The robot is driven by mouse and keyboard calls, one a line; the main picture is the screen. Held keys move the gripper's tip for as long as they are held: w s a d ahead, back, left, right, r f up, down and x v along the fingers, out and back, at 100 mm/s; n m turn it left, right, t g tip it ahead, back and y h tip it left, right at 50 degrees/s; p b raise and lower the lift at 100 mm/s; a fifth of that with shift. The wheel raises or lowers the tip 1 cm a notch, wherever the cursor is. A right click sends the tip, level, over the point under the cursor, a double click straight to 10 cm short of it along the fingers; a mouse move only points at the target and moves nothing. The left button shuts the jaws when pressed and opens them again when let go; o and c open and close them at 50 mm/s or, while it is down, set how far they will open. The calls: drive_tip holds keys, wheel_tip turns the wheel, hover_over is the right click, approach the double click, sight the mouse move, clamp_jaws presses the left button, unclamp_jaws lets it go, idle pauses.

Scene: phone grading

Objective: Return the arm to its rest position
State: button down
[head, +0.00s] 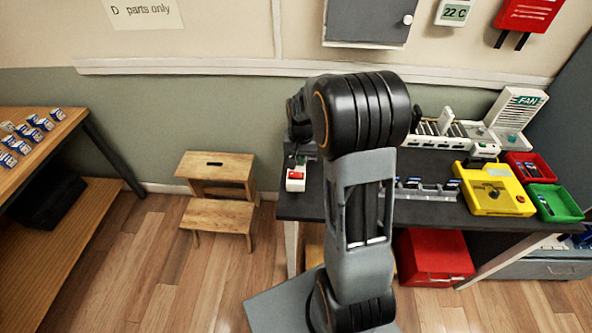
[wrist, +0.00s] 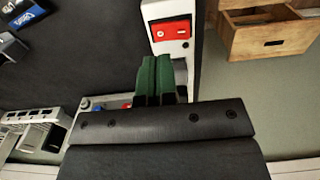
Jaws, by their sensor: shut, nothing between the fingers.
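My arm rises in the middle of the head view and bends over at the top toward the dark workbench (head: 300,208). In the head view the gripper itself is hidden behind my arm. In the wrist view my gripper (wrist: 157,80) shows green fingers side by side, shut with nothing between them. The fingers point toward a white switch box with a red rocker (wrist: 172,31). I cannot tell whether they touch it. The switch box also shows at the bench's left edge in the head view (head: 296,175).
A wooden step stool (head: 215,215) stands left of the bench. A yellow device (head: 493,190), red tray (head: 527,166) and green tray (head: 555,203) sit at the bench's right. A red box (head: 434,258) is below. A wooden table (head: 30,150) stands far left.

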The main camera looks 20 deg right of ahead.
drive_tip(key=shift+r+p, duration=0.4)
drive_tip(key=shift+r, duration=0.5)
drive_tip(key=shift+s+f, duration=0.1)
drive_tip(key=shift+s+a+f+n+g, duration=0.15)
drive_tip(key=shift+s+f+n, duration=0.1)
drive_tip(key=shift+s, duration=0.25)
drive_tip(key=shift+s+a+f+n+g, duration=0.15)
drive_tip(key=shift+s+n, duration=0.1)
drive_tip(key=shift+s, duration=0.2)
drive_tip(key=s+a+r+n+t, duration=0.4)
drive_tip(key=s+a+r, duration=0.5)
drive_tip(key=s+r, duration=0.4)
drive_tip(key=shift+s+n+t, duration=0.3)
drive_tip(key=shift+s+n, duration=0.1)
drive_tip(key=shift+s, duration=0.1)
drive_tip(key=shift+a, duration=0.1)
